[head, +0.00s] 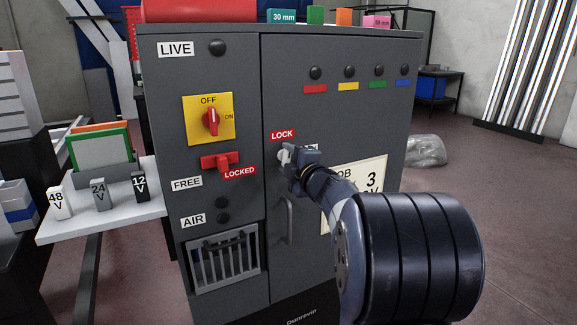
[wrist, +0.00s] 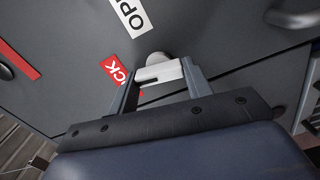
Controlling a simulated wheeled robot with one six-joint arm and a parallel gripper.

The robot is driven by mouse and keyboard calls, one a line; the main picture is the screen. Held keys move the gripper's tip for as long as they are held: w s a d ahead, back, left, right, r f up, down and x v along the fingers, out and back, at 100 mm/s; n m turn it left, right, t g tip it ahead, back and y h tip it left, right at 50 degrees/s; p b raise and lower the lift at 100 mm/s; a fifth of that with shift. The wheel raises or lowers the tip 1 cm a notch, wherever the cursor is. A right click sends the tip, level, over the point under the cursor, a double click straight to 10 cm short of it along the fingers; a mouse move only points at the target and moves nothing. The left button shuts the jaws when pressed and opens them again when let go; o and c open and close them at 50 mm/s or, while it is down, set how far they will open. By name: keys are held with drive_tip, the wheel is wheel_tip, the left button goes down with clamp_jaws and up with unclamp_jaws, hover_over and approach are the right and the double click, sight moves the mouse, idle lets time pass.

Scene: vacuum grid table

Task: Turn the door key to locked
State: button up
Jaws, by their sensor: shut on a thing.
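The pale door key (head: 284,156) sits in the dark grey cabinet door, just below the red LOCK label (head: 283,134). A white label (head: 310,147), mostly hidden behind my gripper, is to its right. My gripper (head: 289,163) is at the key. In the wrist view my gripper (wrist: 161,84) is shut on the key (wrist: 160,72), with one finger at each end of its flat bar. The red label (wrist: 114,70) is partly hidden behind the left finger there, and the white OPEN label (wrist: 132,14) lies above. I cannot tell exactly which label the key points to.
The door handle (head: 291,220) is below the key. A red rotary switch (head: 212,121) on a yellow plate and a red lever (head: 221,162) beside LOCKED are left of the door. A shelf (head: 130,222) with voltage blocks juts out left. Open floor lies right.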

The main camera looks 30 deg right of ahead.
drive_tip(key=shift+f+n+b, duration=0.1)
drive_tip(key=shift+n+b, duration=0.25)
drive_tip(key=shift+n, duration=0.55)
drive_tip(key=o, duration=1)
drive_tip(key=shift+c, duration=0.2)
drive_tip(key=s+p, duration=0.1)
drive_tip(key=s, duration=0.9)
drive_tip(key=shift+s+d+p, duration=0.15)
drive_tip(key=shift+s+p, duration=0.15)
drive_tip(key=shift+s, duration=0.1)
